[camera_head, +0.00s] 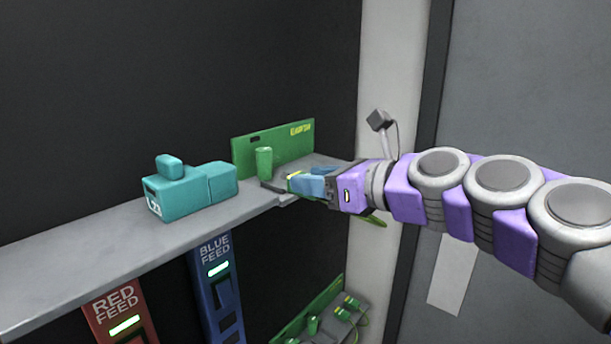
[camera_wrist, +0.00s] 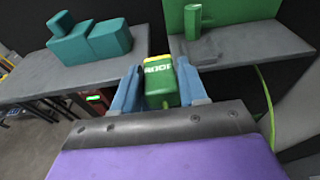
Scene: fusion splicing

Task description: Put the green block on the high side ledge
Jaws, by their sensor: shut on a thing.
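A green block with a yellow band and pale lettering (camera_wrist: 158,82) is held between the blue fingers of my gripper (camera_wrist: 160,90). In the head view my gripper (camera_head: 305,184) is at the front edge of the high side ledge (camera_head: 325,160), and the block is mostly hidden by the fingers. The ledge is grey with an upright green back panel (camera_head: 285,140); it also shows in the wrist view (camera_wrist: 270,45). In the wrist view the block is near the gap between this ledge and the long shelf. I cannot tell whether it touches either.
A green cylinder (camera_head: 264,163) stands before the panel. A teal two-part object (camera_head: 190,192) sits on the long grey shelf (camera_head: 90,250). Red (camera_head: 122,315) and blue (camera_head: 217,285) feed panels are below. A lower ledge (camera_head: 358,300) holds several green plugs. The high ledge's right part looks clear.

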